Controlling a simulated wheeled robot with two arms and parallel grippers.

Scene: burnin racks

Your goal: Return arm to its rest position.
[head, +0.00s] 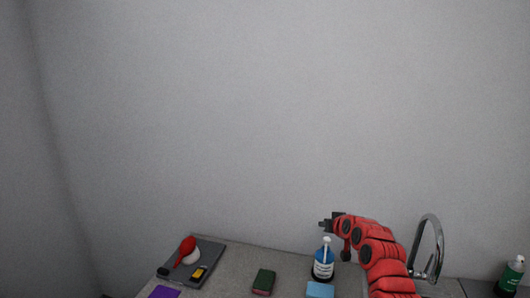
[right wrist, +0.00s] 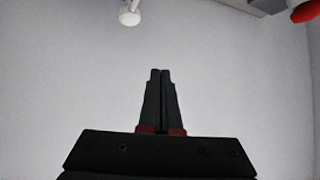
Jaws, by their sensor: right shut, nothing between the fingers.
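My right arm is red and rises from the lower right of the head view. Its dark gripper (head: 326,223) points left, above the counter and above a blue bottle with a white pump. In the right wrist view the two fingers of the right gripper (right wrist: 161,72) lie side by side, shut, with nothing between them and a plain grey wall beyond. My left gripper shows in neither view.
On the counter (head: 232,262) are the blue bottle (head: 323,264), a green sponge (head: 264,281), a light blue block (head: 320,290), a purple item (head: 165,292) and a dark tray (head: 212,255) holding a red-and-white object (head: 188,252). A chrome faucet (head: 438,245) and green bottle (head: 511,275) stand right.

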